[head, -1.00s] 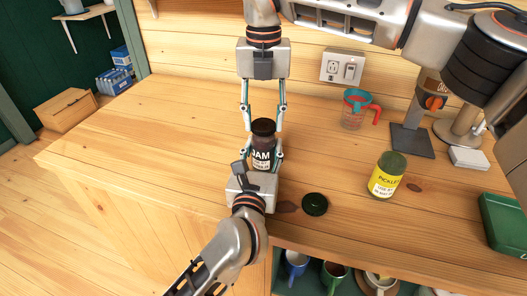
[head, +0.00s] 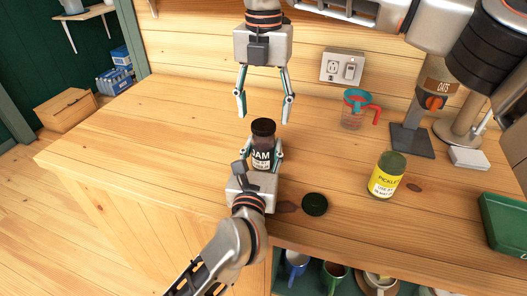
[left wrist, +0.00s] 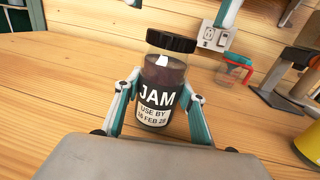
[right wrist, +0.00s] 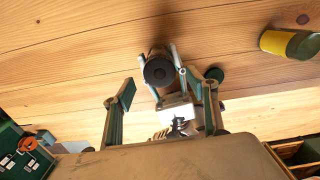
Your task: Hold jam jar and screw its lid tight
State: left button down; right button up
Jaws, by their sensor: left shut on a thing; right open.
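The jam jar (head: 262,150) stands upright on the wooden counter, dark with a black label reading JAM. Its black lid (head: 263,127) sits on its top; whether it is tight I cannot tell. My left gripper (head: 262,165) is shut around the jar's body, which shows between its fingers in the left wrist view (left wrist: 160,92). My right gripper (head: 263,112) is open and empty, above and behind the jar, with its fingers apart. In the right wrist view the lid (right wrist: 159,71) shows beyond the open fingers.
A dark green lid (head: 315,204) lies flat right of my left gripper. A yellow-labelled pickle jar (head: 386,176) stands further right. The counter left of the jam jar is clear.

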notch_tip(320, 180, up, 9)
jog(key=shift+r, duration=0.2)
pick_arm(q)
jog(key=c, duration=1.2)
grip_release()
jog(key=s, duration=0.4)
jog(key=s+a, duration=0.1)
jog(key=s, duration=0.3)
jog(key=s+a, duration=0.1)
jog(key=s, duration=0.3)
